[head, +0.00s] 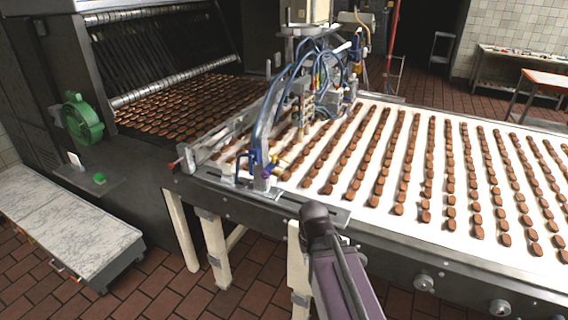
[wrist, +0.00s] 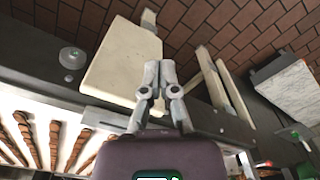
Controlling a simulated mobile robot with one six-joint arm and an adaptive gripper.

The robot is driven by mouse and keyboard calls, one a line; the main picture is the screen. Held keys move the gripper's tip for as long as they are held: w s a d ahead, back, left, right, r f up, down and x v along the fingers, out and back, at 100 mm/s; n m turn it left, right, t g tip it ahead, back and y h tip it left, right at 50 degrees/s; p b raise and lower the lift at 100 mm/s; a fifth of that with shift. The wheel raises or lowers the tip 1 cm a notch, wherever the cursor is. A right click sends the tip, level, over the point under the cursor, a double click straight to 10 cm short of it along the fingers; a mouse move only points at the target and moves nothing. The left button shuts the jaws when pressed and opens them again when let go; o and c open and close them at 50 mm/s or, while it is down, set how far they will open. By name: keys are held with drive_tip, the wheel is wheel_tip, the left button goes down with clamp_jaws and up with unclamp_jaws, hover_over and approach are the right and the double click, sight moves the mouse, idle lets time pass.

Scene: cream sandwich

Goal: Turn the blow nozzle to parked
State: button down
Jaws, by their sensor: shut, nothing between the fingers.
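In the head view my purple arm reaches toward the conveyor's front edge and the fingers cannot be made out.
The white conveyor belt (head: 398,217) carries rows of brown sandwich pieces. A metal frame with blue hoses (head: 300,85) spans it. A green wheel (head: 83,118) and a green button (head: 99,178) are at the left. Knobs (head: 424,282) line the front rail.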

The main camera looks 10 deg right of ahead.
drive_tip(key=w+a+n+t+y+b, duration=0.2)
drive_tip(key=w+t, duration=0.2)
drive_tip(key=w, duration=0.5)
drive_tip(key=w+a+n+t+y+b, duration=0.1)
drive_tip(key=w+a+t+y+b, duration=0.15)
drive_tip(key=w, duration=0.65)
drive_tip(key=w+d+r+t+h+b, duration=0.1)
drive_tip(key=w+d+r+t+b, duration=0.1)
drive_tip(key=w, duration=0.4)
drive_tip(key=w+d+r+m+t+h+b, duration=0.1)
drive_tip(key=w+d+r+t+b, duration=0.1)
drive_tip(key=w+d+r+t, duration=0.3)
drive_tip(key=shift+w+d+t, duration=0.15)
drive_tip(key=shift+w+t, duration=0.9)
drive_tip(key=shift+w, duration=0.1)
drive_tip(key=shift+w, duration=0.1)
drive_tip(key=b+x, duration=0.2)
drive_tip(key=x, duration=1.1)
drive_tip(key=shift+w, duration=0.35)
